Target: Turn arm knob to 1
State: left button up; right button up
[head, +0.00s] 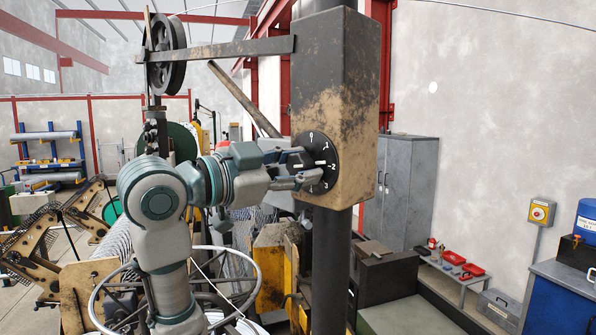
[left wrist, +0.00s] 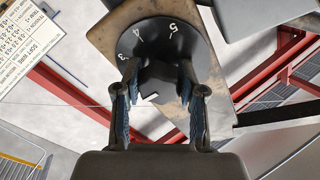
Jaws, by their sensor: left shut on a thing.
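The arm knob (left wrist: 160,78) is a dark knob at the centre of a round black dial (head: 326,150) with white numbers. The dial sits on the side of a worn, dirt-stained box on a dark post. In the head view, 0, 1, 2 and 3 show, and a short white mark lies beside the 2. In the left wrist view, 3, 4 and 5 show on the dial (left wrist: 182,44). My left gripper (head: 300,168) is at the dial with its fingers on both sides of the knob, shut on it. The fingers partly hide the knob. My right gripper is out of view.
A flat metal bar (head: 220,48) runs left from the box (head: 338,95) to a pulley wheel (head: 165,52). A slanted rod (head: 243,98) passes just above my left arm. A grey cabinet (head: 408,190) and a low bench with red trays stand behind at the right.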

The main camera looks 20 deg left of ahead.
pick_arm(q)
jog(key=n+b, duration=0.1)
jog(key=n, duration=0.2)
jog(key=shift+d+f, duration=0.1)
jog(key=shift+f, duration=0.05)
jog(key=shift+n+t+b, duration=0.5)
jog(key=shift+n+b, duration=0.3)
jog(key=shift+n, duration=1.2)
jog(key=o, duration=1.1)
jog(key=shift+o, duration=0.2)
jog(key=v, duration=1.2)
jog(key=shift+a, duration=0.2)
